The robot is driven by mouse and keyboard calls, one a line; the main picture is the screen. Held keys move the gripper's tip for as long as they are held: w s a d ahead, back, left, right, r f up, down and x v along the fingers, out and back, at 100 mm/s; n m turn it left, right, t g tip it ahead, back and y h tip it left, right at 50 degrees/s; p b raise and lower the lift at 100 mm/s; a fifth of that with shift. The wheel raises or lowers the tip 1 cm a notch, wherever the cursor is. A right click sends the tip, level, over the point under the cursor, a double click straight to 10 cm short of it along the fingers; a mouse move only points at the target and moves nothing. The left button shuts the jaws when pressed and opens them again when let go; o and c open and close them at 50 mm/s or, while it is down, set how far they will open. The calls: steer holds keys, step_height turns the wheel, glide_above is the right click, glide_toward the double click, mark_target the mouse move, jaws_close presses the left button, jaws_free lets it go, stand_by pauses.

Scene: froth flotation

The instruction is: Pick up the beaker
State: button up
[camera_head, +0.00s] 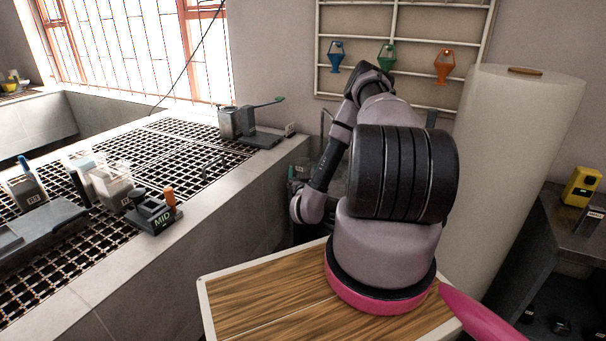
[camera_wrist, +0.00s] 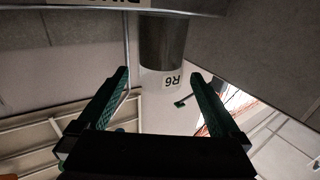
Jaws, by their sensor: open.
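My gripper (camera_wrist: 160,75) is open, its two green-padded fingers spread apart in the wrist view. A grey cylindrical vessel (camera_wrist: 162,42) with a white label (camera_wrist: 172,81), reading R6 upside down, shows beyond and between the fingertips. It may be the beaker, but I cannot tell for sure. I see nothing held between the fingers. In the head view my arm bends down behind the bench's right end, and the fingers cannot be made out there. No beaker is clearly identifiable in the head view.
The bench has a black grating (camera_head: 187,148) with clear containers (camera_head: 110,184), a MID-marked holder (camera_head: 158,214) and a grey block unit (camera_head: 237,122). A large pale cylinder (camera_head: 515,150) stands at right. A wall rack (camera_head: 405,45) carries coloured hangers. The wooden top (camera_head: 265,300) is mostly bare.

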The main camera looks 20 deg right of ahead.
mark_target(303, 161)
steer(key=x, duration=0.7)
steer(key=shift+w, duration=0.2)
steer(key=c, duration=1.4)
step_height(303, 161, up, 10)
steer(key=s+a+r+n+y, duration=0.1)
steer(key=s+a+r+y, duration=0.1)
steer(key=a, duration=0.3)
steer(key=s+a+r+n+t+y, duration=0.1)
steer(key=s+a+r+n+y, duration=0.1)
steer(key=s+a, duration=0.2)
steer(key=s+a+r+n+y, duration=0.1)
steer(key=s+a+r+y, duration=0.1)
steer(key=a, duration=0.4)
steer(key=shift+s+r+y, duration=0.3)
steer(key=shift+s+y, duration=0.1)
steer(key=shift+s, duration=0.3)
steer(key=shift+a, duration=0.15)
